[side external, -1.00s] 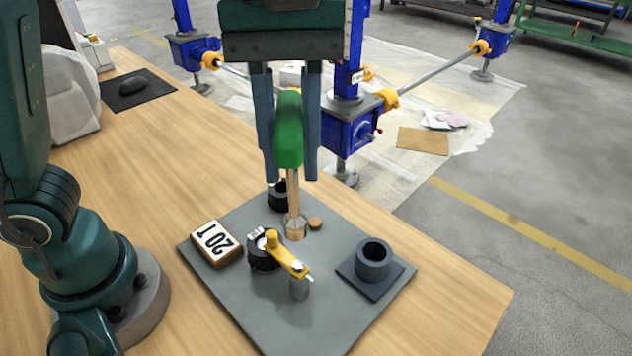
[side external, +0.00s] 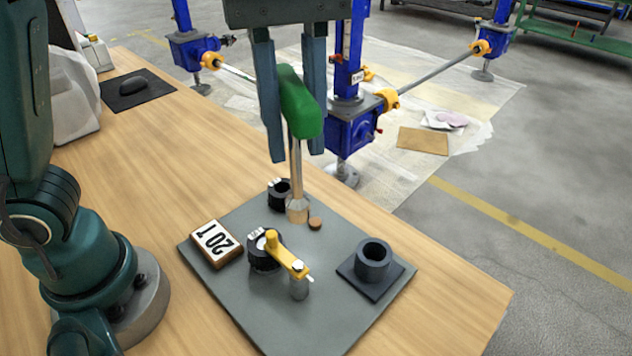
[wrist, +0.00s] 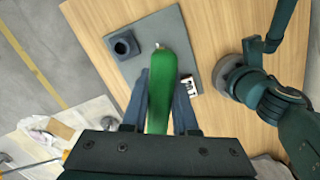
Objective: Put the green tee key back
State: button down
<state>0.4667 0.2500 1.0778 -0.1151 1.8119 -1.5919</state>
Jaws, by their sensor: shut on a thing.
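The green tee key has a green handle (side external: 297,103) and a metal shaft (side external: 296,175) with a wider socket end pointing down. My gripper (side external: 296,155) is shut on the green handle, with one finger on each side. The handle also shows between my fingers in the wrist view (wrist: 162,88). The shaft hangs close to upright over the back part of the grey mat; I cannot tell whether its end touches the mat. A dark round holder (side external: 374,262) on a square base stands empty at the mat's right, apart from the key. It also shows in the wrist view (wrist: 124,46).
On the grey mat (side external: 240,305) stand a black knob with a yellow crank (side external: 285,254), another black ring part (side external: 279,195), a small brown disc (side external: 315,223) and a 20T block (side external: 215,243). Blue jacks (side external: 352,125) stand behind the table.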

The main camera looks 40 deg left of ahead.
jog(key=w+d+f+n+t, duration=0.1)
jog(key=w+d+f+n, duration=0.3)
jog(key=w+n, duration=0.5)
jog(key=shift+w+d+f+n, duration=0.2)
jog(key=shift+d+n, duration=0.25)
jog(key=shift+n, duration=0.75)
jog(key=shift+f, duration=0.1)
jog(key=shift+f, duration=2.35)
jog(key=shift+f, duration=2.7)
jog(key=c, duration=0.6)
grip_release()
